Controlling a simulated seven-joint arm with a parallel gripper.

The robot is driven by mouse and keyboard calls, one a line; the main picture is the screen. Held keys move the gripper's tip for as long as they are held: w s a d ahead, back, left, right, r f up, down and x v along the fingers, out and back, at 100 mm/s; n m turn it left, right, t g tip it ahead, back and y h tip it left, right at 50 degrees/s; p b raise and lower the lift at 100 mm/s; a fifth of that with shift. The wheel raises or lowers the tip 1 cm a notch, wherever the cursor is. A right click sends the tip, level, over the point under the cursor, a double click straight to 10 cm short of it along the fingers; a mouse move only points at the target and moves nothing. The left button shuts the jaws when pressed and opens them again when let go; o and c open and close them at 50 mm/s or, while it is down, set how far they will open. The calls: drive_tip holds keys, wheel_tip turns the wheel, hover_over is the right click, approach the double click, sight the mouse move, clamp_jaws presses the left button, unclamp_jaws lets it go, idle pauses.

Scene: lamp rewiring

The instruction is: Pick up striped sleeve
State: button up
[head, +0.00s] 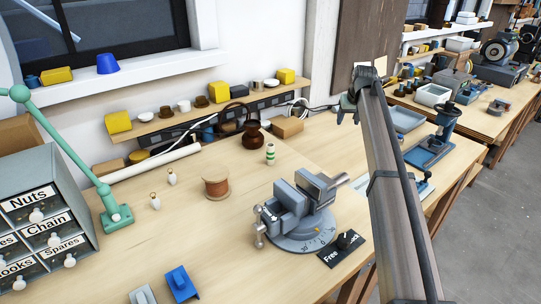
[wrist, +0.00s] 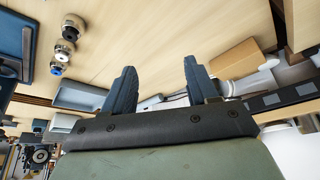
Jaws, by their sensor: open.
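The striped sleeve (head: 270,154) is a small upright cylinder with green and white bands. It stands on the wooden workbench (head: 240,225), in front of a dark brown pot (head: 252,133). My gripper (head: 346,108) is up and to the right of the sleeve in the head view, apart from it, partly hidden by my arm. In the wrist view my gripper (wrist: 158,68) has its two dark fingers spread with nothing between them. I cannot make out the sleeve in the wrist view.
A cardboard box (head: 286,128) sits behind. Bare bench lies between sleeve and vise.

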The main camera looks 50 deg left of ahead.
drive_tip(key=s+a+r+n+y, duration=0.1)
drive_tip(key=s+a+r, duration=0.25)
drive_tip(key=s, duration=0.65)
drive_tip(key=s+a+r+n, duration=0.15)
drive_tip(key=s+a, duration=0.25)
drive_tip(key=s, duration=0.6)
drive_tip(key=g, duration=0.1)
approach(271, 149)
drive_tip(key=shift+n+h, duration=0.25)
drive_tip(key=shift+h, duration=0.05)
drive_tip(key=x, duration=0.6)
drive_tip(key=shift+w, duration=0.4)
drive_tip(key=shift+s+a+x, duration=0.1)
drive_tip(key=shift+a+x, duration=0.15)
drive_tip(key=shift+x, duration=1.1)
drive_tip(key=shift+s+a+x, duration=0.1)
drive_tip(key=shift+a+x, duration=0.15)
drive_tip(key=shift+x, duration=1.05)
drive_tip(key=shift+r, duration=0.15)
drive_tip(key=shift+c, duration=0.3)
drive_tip(key=c, duration=1)
drive_tip(key=shift+o, duration=0.2)
